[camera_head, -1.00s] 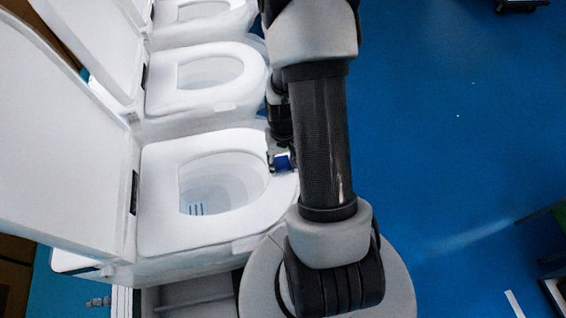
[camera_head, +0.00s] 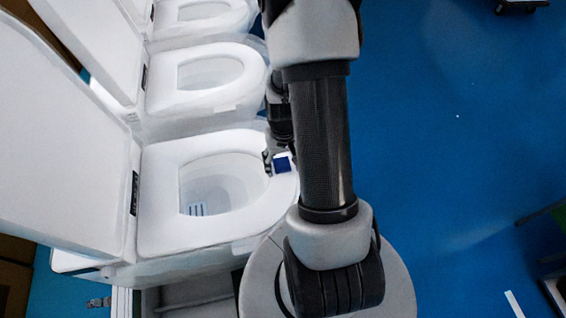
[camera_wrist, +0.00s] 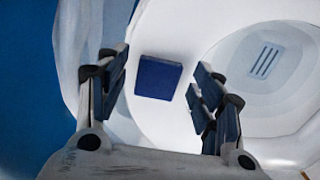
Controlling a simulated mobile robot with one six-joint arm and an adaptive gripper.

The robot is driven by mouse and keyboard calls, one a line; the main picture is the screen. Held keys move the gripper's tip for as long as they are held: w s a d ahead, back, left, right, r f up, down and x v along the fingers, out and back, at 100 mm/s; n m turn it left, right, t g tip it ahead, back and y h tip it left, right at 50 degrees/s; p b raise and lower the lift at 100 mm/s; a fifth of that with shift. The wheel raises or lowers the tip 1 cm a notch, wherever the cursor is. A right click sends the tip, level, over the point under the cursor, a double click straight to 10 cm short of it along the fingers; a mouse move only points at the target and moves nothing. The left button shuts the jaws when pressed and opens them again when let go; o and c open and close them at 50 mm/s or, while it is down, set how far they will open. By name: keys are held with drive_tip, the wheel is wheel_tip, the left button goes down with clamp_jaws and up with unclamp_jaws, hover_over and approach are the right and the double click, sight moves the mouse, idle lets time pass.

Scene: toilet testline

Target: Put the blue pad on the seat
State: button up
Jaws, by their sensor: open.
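The blue pad (camera_head: 282,165) lies on the front part of the nearest toilet's white seat (camera_head: 160,205). In the wrist view the pad (camera_wrist: 158,78) lies flat on the seat (camera_wrist: 190,35), between and just beyond the fingertips. My gripper (camera_wrist: 158,82) is open, with a finger on either side and a gap between each finger and the pad. In the head view my gripper (camera_head: 268,160) is small at the seat's front edge, and my arm hides part of it.
The toilet bowl (camera_wrist: 270,60) opens close beside the pad. The raised lid (camera_head: 65,130) stands at the left. More toilets (camera_head: 210,105) stand in a row behind. The blue floor (camera_head: 460,130) at the right is mostly clear.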

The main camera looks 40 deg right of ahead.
drive_tip(key=w+a+r+n+t+p, duration=0.1)
drive_tip(key=a+r, duration=0.1)
drive_tip(key=r, duration=0.7)
drive_tip(key=a+r+n+p, duration=0.1)
drive_tip(key=a+r, duration=0.2)
drive_tip(key=r, duration=0.7)
drive_tip(key=s+a+r+n+t, duration=0.3)
drive_tip(key=s+a+r, duration=0.6)
drive_tip(key=a+r, duration=0.4)
drive_tip(key=shift+s+a+n+t, duration=0.2)
drive_tip(key=shift+a+n+t, duration=0.1)
drive_tip(key=shift+a+n, duration=0.5)
drive_tip(key=shift+r, duration=0.1)
wheel_tip(320, 180, down, 13)
drive_tip(key=b, duration=1.3)
drive_tip(key=shift+r, duration=0.2)
